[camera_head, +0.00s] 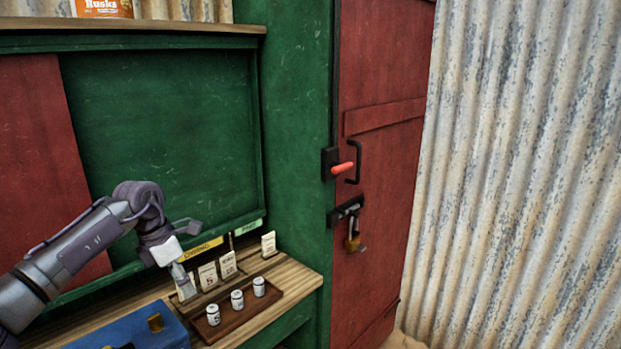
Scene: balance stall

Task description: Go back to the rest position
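My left gripper (180,241) hangs over the counter at the left, below the green board. Its fingers look spread apart, and I see nothing held between them. A row of pale upright tags stands just below and to the right of it, including a tag with a red mark (208,276) and one beside it (228,265). The nearest tag is partly overlapped by the gripper in this view; I cannot tell if they touch. My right gripper is not in view.
Several small white cylinders (237,300) stand on a brown tray (224,323) on the wooden counter (295,279). A blue box (135,331) is at the front left. A red door (385,75) with a red-handled bolt (342,168) and padlock (354,239) stands right of the stall.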

